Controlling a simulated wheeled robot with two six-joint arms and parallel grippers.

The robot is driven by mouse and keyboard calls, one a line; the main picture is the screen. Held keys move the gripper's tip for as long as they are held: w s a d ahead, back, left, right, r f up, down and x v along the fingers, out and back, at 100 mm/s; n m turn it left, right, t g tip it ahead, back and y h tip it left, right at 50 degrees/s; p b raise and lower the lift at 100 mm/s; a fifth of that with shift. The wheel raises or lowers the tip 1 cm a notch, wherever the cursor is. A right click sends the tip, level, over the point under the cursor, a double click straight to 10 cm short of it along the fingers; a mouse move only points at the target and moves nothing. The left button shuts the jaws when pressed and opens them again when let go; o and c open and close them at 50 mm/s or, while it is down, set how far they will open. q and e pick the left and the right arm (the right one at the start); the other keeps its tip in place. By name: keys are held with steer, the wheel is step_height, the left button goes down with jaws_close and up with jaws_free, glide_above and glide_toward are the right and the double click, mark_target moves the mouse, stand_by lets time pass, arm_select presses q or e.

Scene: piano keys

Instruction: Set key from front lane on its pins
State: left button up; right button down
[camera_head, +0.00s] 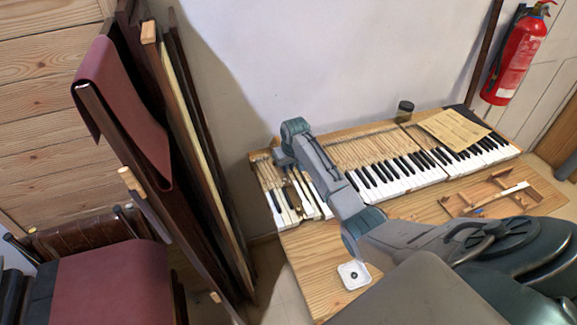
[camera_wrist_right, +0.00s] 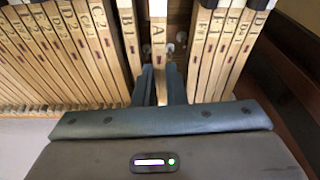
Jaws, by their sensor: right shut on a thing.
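My right gripper (camera_wrist_right: 160,85) is shut on a wooden key marked A (camera_wrist_right: 158,35). In the right wrist view the key lies lengthwise between the two fingers, in a gap in the row of keys. Small round pins or felts (camera_wrist_right: 181,38) show in the gap beside it. In the head view my right arm reaches over the left part of the keyboard (camera_head: 400,178), and its wrist hides the fingertips and the held key. Whether the key rests on its pins I cannot tell. My left gripper is not in view.
Neighbouring lettered keys (camera_wrist_right: 82,40) stand close on both sides. A divided wooden tray (camera_head: 470,196) sits on the bench's right, with a white-tipped piece (camera_head: 516,188) on it. A small white dish (camera_head: 353,275), a jar (camera_head: 404,111) and a paper sheet (camera_head: 453,129) are also there.

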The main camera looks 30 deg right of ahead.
steer(key=shift+f, duration=0.4)
steer(key=c, duration=1.8)
jaws_free()
steer(key=shift+w+p+v, duration=0.25)
steer(key=shift+p+v, duration=0.85)
steer(key=shift+p, duration=0.1)
steer(key=shift+r, duration=0.1)
steer(key=o, duration=0.5)
steer(key=shift+o, duration=0.2)
